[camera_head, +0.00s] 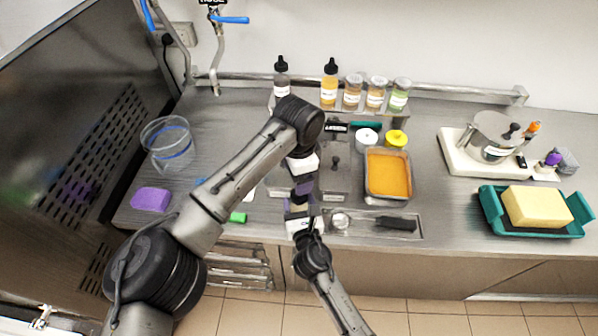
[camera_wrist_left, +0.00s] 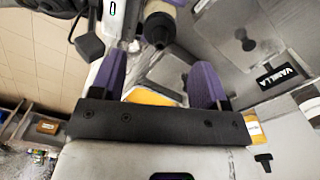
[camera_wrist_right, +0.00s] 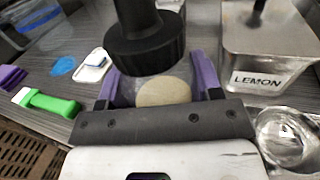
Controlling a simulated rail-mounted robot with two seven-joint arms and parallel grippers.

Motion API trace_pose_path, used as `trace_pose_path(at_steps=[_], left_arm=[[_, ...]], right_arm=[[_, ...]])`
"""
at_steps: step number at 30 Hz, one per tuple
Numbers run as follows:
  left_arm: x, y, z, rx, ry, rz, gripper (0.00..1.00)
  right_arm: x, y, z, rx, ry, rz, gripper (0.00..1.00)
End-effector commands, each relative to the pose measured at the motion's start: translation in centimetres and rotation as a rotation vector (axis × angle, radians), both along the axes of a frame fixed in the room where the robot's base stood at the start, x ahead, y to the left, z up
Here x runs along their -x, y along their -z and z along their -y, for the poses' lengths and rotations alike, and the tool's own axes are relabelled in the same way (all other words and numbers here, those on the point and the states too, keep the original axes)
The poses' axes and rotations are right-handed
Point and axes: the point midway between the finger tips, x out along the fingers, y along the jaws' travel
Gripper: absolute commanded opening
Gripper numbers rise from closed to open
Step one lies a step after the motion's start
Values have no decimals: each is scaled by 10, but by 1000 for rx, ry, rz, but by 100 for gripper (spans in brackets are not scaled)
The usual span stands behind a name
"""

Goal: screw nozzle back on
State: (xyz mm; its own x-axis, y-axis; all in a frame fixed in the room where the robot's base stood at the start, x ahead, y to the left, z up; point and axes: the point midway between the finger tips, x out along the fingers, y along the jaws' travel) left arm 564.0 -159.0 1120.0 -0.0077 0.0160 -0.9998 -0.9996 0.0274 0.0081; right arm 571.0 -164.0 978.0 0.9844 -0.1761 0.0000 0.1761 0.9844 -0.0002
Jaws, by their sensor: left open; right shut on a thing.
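The squeeze bottle, clear with pale beige contents (camera_wrist_right: 163,92), is between the purple fingers of my right gripper (camera_wrist_right: 158,85), which is shut on it. A black nozzle with a ribbed collar (camera_wrist_right: 145,45) sits at the bottle's top. I cannot tell how firmly it is seated. In the left wrist view the nozzle's black tip (camera_wrist_left: 158,30) lies just ahead of my left gripper (camera_wrist_left: 155,70), whose purple fingers are open on either side. In the head view my left gripper (camera_head: 303,186) is right above my right gripper (camera_head: 302,212), and the bottle is largely hidden.
A lemon-labelled steel container (camera_wrist_right: 265,78) and a vanilla-labelled one (camera_wrist_left: 280,75) are close by. An orange-filled pan (camera_head: 388,172) stands to the right, with a drip tray (camera_head: 365,222) in front. Several bottles (camera_head: 329,90) line the back. A green-handled tool (camera_wrist_right: 50,102) lies left.

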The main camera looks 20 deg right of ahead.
Motion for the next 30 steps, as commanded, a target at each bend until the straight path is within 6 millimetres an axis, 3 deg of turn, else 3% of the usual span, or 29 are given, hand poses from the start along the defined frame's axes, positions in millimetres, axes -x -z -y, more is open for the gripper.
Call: trace_pose_path(at_steps=[18, 24, 30], left_arm=[[0, 0, 3, 9, -1157, 16, 69], [0, 0, 3, 8, -1388, 18, 69], [0, 0, 3, 7, -1502, 19, 69]], right_arm=[[0, 0, 0, 0, -1, -1, 0], [0, 0, 0, 0, -1, -1, 0], [0, 0, 0, 0, -1, -1, 0]])
